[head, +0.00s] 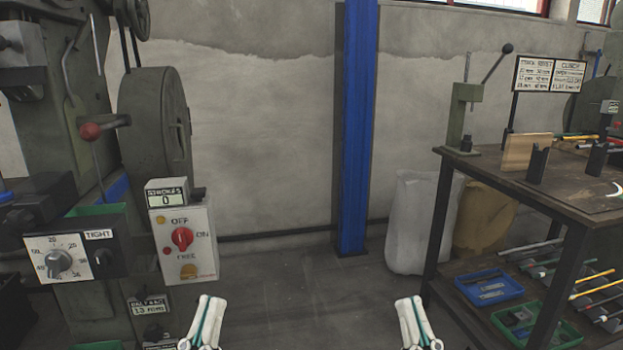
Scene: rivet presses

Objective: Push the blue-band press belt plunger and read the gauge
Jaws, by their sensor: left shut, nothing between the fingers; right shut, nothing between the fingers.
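A grey-green press (50,140) with a flywheel (155,125) stands at the left; a strip of blue band (116,190) shows on its body, partly hidden. Low on it a small readout (150,307) seems to read "BELT SLACK 13 mm". A dark part (160,341) below it is cut by the frame edge; I cannot tell whether it is the plunger. My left gripper (212,301) is shut and empty, at the bottom, right of the readout and apart from the press. My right gripper (409,302) is shut and empty, at the bottom right of centre.
A dial box marked "TIGHT" (58,262) and a switch box with a red knob (183,240) jut from the press; a counter (166,196) reads 0. A blue post (356,130) stands behind. A workbench (480,165) is at right. The floor between is clear.

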